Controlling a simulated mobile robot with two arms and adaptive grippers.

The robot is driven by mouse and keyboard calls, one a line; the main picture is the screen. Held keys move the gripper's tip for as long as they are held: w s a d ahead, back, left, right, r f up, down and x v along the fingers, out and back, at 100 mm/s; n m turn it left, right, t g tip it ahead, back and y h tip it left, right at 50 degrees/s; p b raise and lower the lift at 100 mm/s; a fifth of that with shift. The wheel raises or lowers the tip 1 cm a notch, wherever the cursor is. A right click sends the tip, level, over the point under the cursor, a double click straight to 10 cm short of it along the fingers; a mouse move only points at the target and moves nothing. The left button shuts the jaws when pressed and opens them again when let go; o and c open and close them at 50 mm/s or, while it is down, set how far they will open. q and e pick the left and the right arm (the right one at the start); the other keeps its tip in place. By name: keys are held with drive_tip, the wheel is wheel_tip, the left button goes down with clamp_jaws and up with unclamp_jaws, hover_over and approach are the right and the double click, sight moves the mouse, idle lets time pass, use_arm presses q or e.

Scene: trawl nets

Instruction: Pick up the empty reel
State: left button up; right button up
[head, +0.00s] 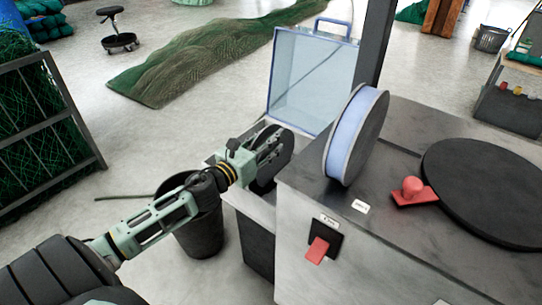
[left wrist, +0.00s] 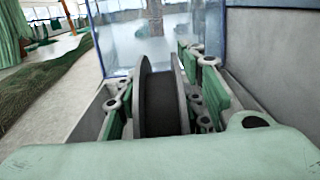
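The empty reel (head: 284,152), with dark flanges, stands upright in the open box (head: 256,208) beside the machine. In the left wrist view the reel (left wrist: 160,103) shows a bare dark core between two grey flanges. My left gripper (head: 270,149) is at the reel. Its fingers lie on either side of the flanges, very close to them. I cannot tell whether they press on it. The reel's lower part is hidden. My right gripper is not in view.
A reel wound with pale blue line (head: 348,135) stands on the grey machine (head: 305,185). A clear lid (head: 310,80) stands raised behind the box. A dark bucket (head: 200,235) stands left of the box. A black disc (head: 490,190) and red knob (head: 412,187) are at right.

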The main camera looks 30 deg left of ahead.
use_arm(q)
clamp_jaws()
drive_tip(key=shift+r, duration=0.1)
idle(0.4)
